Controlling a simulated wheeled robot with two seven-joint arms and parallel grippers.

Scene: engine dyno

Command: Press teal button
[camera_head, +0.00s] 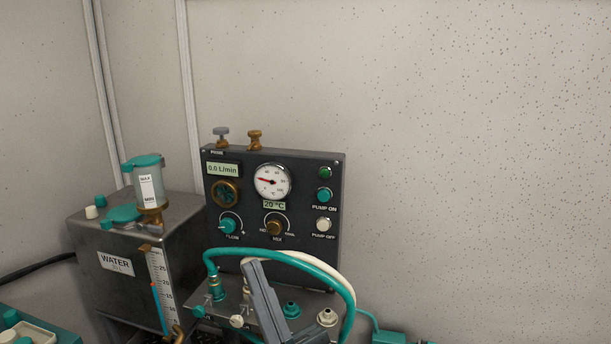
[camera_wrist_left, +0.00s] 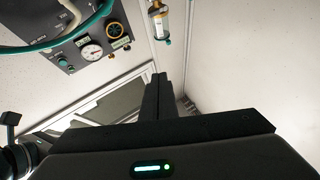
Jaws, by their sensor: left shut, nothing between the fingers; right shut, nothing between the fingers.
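The teal button (camera_head: 324,194) is on the right side of the dark control panel (camera_head: 275,160), above the label PUMP ON. A dark green round part sits above it and a white button (camera_head: 323,225) marked PUMP OFF below it. My right gripper (camera_head: 252,265) is shut and empty, below and left of the teal button, in front of the panel's lower part and apart from the button. My left gripper (camera_wrist_left: 159,80) is shut and empty in the left wrist view; I do not make it out in the head view. The panel also shows there, upside down (camera_wrist_left: 75,25).
Teal and cream hoses (camera_head: 320,268) arch in front of the panel's lower part. A metal water tank (camera_head: 160,235) with a level scale stands left. Brass valves (camera_head: 254,140) top the panel. The wall to the right is bare.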

